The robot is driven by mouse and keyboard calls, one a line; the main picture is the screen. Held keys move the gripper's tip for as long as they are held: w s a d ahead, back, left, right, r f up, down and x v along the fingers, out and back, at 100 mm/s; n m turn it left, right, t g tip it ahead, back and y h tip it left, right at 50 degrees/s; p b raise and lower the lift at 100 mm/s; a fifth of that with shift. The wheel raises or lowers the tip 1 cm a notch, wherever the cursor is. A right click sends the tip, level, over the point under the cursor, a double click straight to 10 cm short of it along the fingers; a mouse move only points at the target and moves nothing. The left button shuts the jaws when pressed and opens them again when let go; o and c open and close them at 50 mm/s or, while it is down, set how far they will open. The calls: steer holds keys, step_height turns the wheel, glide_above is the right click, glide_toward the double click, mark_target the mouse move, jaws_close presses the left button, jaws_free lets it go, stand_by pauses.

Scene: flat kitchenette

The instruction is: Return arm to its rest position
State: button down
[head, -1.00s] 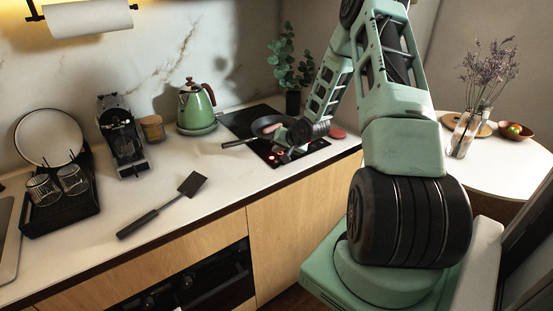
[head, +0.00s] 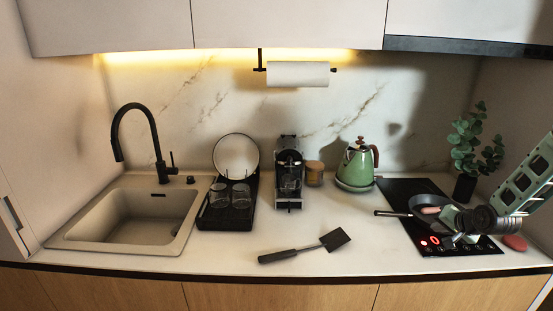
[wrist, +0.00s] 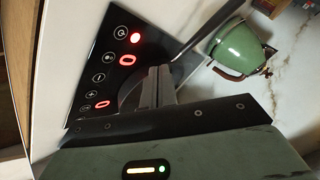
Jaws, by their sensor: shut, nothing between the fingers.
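My arm (head: 525,185) reaches in from the right edge in the head view, bent down over the black cooktop (head: 402,190). My gripper (head: 455,238) is low over the front part of the cooktop, close to the lit red controls and in front of the frying pan (head: 416,217). In the wrist view the gripper's fingers (wrist: 156,88) are together and empty, with the red-lit control panel (wrist: 108,62) beside them. The wrist partly hides the pan, which holds something pink (head: 430,210). I cannot tell whether the fingertips touch the cooktop.
A green kettle (head: 357,165) stands left of the cooktop; it also shows in the wrist view (wrist: 238,47). A plant (head: 474,150) stands behind my arm, and a red round item (head: 514,243) lies to the right. A black spatula (head: 305,247) lies on the clear front counter.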

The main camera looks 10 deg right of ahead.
steer(key=w+a+r+n+g+y+b, duration=0.1)
steer(key=a+r+n, duration=0.1)
steer(key=a, duration=0.6)
steer(key=w+a+r+n+g+y+b, duration=0.1)
steer(key=w+a+r+n, duration=0.15)
steer(key=a, duration=0.55)
steer(key=s+a+r+n+g+b, duration=0.1)
steer(key=s+a+n, duration=0.15)
steer(key=a, duration=0.65)
steer(key=s+a+r+n+g+b, duration=0.15)
steer(key=s+a, duration=0.25)
steer(key=a, duration=0.4)
steer(key=s+a+r+n+g+b, duration=0.1)
steer(key=s+a+n, duration=0.4)
steer(key=s, duration=0.8)
steer(key=s+a+r+n+g+b, duration=0.1)
steer(key=s+a+r+n+g, duration=0.2)
steer(key=s+a, duration=0.7)
steer(key=s+n, duration=0.2)
steer(key=s, duration=0.1)
steer(key=shift+s+a+g+b, duration=0.2)
steer(key=shift+a+g+b, duration=0.1)
steer(key=shift+g+b, duration=0.05)
